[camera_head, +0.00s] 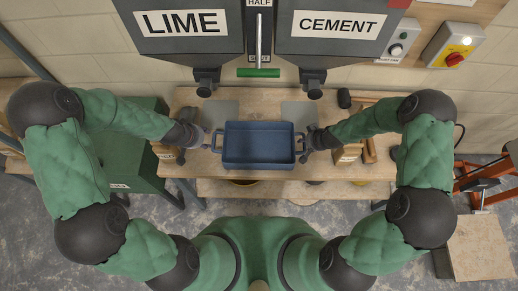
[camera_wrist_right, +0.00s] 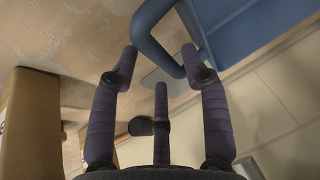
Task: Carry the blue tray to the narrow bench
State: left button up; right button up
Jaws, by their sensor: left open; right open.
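The blue tray (camera_head: 260,158) sits level on a wooden bench (camera_head: 190,97) below two hoppers and looks empty. It has a loop handle at each end. My left gripper (camera_head: 209,139) is open at the left handle; whether it touches is too small to tell. My right gripper (camera_head: 309,140) is open at the right handle. In the right wrist view, the tray (camera_wrist_right: 232,30) is at upper right, and its handle passes between the spread fingertips of my right gripper (camera_wrist_right: 160,55). I cannot tell which surface is the narrow bench.
Hoppers labelled LIME (camera_head: 183,45) and CEMENT (camera_head: 330,47) hang behind the tray. A dark green box (camera_head: 130,165) stands left. A board (camera_head: 480,247) by a red frame (camera_head: 484,170) is at far right. Grey floor lies in front.

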jog(key=v, duration=0.9)
jog(key=shift+r, duration=0.15)
jog(key=shift+s, duration=0.1)
